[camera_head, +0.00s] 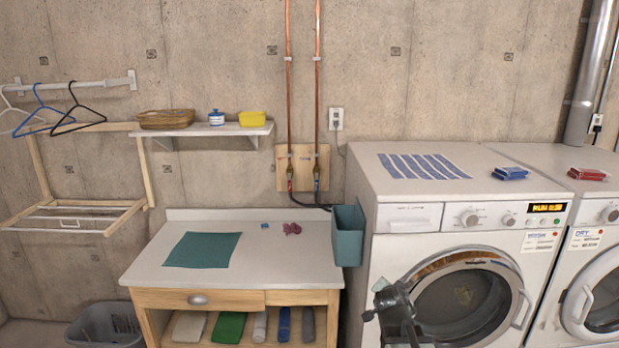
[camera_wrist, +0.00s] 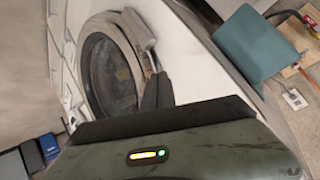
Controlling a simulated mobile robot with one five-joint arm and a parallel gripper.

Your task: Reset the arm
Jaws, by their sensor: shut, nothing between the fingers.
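My gripper (camera_head: 388,303) is low in the head view, in front of the washing machine (camera_head: 403,246) and left of its round door. It is shut and holds nothing. In the wrist view, which is turned on its side, a dark finger (camera_wrist: 157,93) stands up in front of the washer door (camera_wrist: 107,70). From these frames I cannot tell the exact gap between my gripper and the washer front.
A dryer (camera_head: 605,240) stands right of the washer. A white-topped counter (camera_head: 150,262) with a green cloth (camera_head: 203,250) is to the left. A teal bin (camera_head: 348,236) hangs at its right end. A grey basket (camera_head: 105,327) is on the floor.

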